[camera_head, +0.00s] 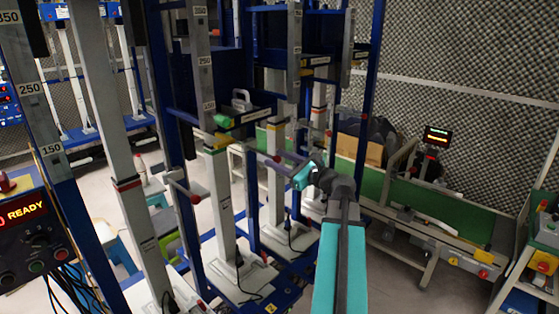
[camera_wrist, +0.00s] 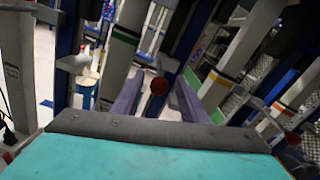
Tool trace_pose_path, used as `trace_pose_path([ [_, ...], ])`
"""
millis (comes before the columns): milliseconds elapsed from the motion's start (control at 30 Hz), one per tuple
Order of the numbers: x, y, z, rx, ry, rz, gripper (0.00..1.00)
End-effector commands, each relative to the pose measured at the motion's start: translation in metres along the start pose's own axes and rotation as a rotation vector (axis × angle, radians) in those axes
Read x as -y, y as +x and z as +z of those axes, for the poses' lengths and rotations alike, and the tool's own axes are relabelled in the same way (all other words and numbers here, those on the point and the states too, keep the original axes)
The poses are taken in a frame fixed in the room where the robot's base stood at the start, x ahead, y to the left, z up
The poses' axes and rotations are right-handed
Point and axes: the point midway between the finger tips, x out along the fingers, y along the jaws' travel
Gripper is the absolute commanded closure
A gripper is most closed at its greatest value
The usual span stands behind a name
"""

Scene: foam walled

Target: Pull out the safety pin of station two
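Other red knobs are at the left (camera_head: 195,199) and right (camera_head: 328,132).
Blue rack posts (camera_head: 372,70) and white columns (camera_head: 217,185) with coloured bands stand close around my gripper. A panel reading READY (camera_head: 25,213) is at the left. A green conveyor (camera_head: 440,205) is at the right. Grey floor (camera_head: 385,285) is open at the front right.

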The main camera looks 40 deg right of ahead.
Motion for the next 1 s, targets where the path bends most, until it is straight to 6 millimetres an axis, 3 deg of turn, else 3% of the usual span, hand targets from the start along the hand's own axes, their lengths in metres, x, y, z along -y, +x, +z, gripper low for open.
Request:
trace_pose_path([
  [267, -0.001, -0.019, 0.0, 0.0, 0.0, -0.001, 0.6],
  [1000, -0.001, -0.115, -0.004, 0.0, -0.002, 0.0, 0.6],
])
